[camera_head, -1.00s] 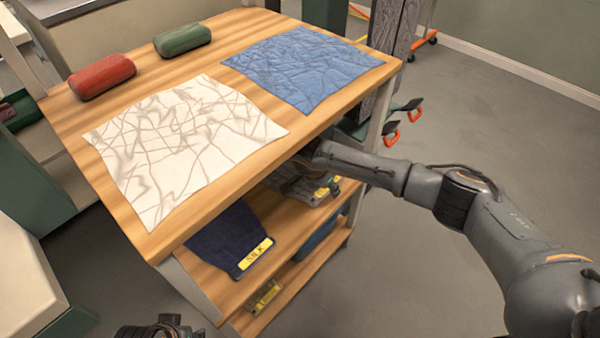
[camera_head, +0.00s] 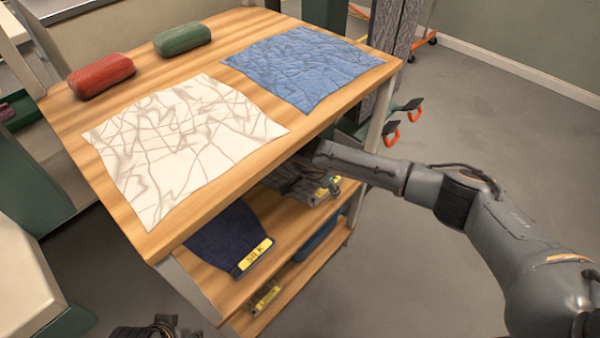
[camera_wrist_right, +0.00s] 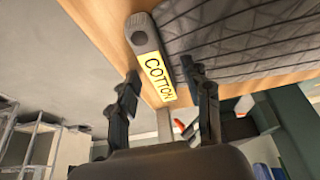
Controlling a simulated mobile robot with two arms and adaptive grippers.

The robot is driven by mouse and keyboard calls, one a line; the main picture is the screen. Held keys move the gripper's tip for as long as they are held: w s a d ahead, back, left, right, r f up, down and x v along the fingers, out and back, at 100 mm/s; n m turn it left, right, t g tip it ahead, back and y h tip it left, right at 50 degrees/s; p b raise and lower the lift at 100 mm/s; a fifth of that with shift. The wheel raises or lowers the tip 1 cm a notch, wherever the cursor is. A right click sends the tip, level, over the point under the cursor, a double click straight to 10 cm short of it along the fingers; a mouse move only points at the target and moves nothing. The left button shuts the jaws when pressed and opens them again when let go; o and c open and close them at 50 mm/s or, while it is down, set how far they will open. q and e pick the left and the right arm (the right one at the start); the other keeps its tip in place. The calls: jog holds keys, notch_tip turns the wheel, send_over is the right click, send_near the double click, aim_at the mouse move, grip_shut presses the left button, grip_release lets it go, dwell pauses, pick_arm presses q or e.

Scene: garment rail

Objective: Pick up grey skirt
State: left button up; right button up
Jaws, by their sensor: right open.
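A dark grey folded garment, which looks like the grey skirt (camera_wrist_right: 235,45), lies on the wooden upper shelf in the right wrist view. A grey end piece with a yellow COTTON label (camera_wrist_right: 158,76) sits along its edge. In the head view the grey garment (camera_head: 292,184) shows only partly under the tabletop. My right gripper (camera_wrist_right: 160,78) is open, its two fingers on either side of the label. I cannot tell whether they touch it. In the head view the tabletop edge largely hides this gripper. My left gripper (camera_head: 150,331) shows only partly at the bottom edge.
A white cloth (camera_head: 185,140), a blue cloth (camera_head: 305,65), a red case (camera_head: 102,76) and a green case (camera_head: 182,39) lie on the wooden tabletop (camera_head: 80,118). A navy garment (camera_head: 225,240) labelled SILK shares the shelf. Floor at right is clear.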

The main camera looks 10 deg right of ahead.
dwell(0.3)
grip_shut()
dwell(0.4)
